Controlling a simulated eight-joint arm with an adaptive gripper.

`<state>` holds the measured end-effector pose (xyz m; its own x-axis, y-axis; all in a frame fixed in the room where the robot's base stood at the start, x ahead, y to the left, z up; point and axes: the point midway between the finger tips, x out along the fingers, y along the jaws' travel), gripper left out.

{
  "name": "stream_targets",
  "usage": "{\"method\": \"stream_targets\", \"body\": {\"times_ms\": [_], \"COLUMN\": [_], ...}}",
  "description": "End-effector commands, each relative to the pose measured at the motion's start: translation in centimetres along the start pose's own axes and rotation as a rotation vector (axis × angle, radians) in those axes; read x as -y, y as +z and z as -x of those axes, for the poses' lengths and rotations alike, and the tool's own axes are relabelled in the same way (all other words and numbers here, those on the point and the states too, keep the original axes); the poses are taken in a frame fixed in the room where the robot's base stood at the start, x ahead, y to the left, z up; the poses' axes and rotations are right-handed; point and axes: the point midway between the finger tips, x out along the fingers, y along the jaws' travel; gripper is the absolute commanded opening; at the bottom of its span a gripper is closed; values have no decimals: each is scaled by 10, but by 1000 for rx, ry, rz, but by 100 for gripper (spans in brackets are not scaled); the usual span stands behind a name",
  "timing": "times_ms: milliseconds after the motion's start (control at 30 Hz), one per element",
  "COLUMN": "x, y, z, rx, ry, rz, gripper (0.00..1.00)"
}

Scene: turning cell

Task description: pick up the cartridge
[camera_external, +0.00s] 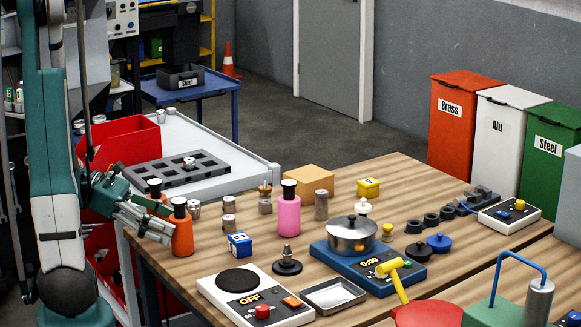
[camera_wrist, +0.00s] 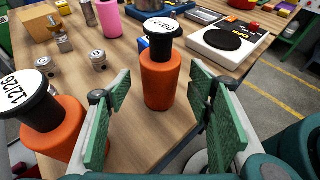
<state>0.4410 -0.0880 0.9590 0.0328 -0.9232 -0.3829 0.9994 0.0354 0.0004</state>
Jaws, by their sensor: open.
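Two orange cylinders with black necks and white, number-marked tops look like cartridges. One orange cartridge (camera_external: 181,234) stands upright at the table's left edge; in the wrist view (camera_wrist: 160,80) it stands ahead between my spread fingers. The other orange cartridge (camera_external: 155,189) is behind it, and in the wrist view (camera_wrist: 55,125) it is outside my left finger. A similar pink cartridge (camera_external: 288,214) stands farther right. My gripper (camera_external: 157,222) is open and empty, left of the front orange cartridge; its green finger pads also show in the wrist view (camera_wrist: 160,112). I cannot tell whether the pads touch anything.
Small metal parts (camera_external: 229,213) and a blue box (camera_external: 239,245) stand near the orange cartridges. A hot plate (camera_external: 225,290), a pot (camera_external: 351,236) on a blue scale and a cardboard box (camera_external: 309,180) are farther right. A grey tray (camera_external: 176,168) lies on the trolley behind.

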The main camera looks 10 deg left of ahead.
Motion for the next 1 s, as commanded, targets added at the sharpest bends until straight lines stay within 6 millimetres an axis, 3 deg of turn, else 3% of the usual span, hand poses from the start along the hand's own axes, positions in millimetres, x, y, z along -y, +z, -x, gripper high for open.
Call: {"method": "stream_targets", "body": {"times_ms": [400,1000], "x": [0,0], "y": [0,0], "z": [-34,-38], "rx": [0,0], "ry": [-1,0], "rz": [-1,0], "gripper": [52,52]}}
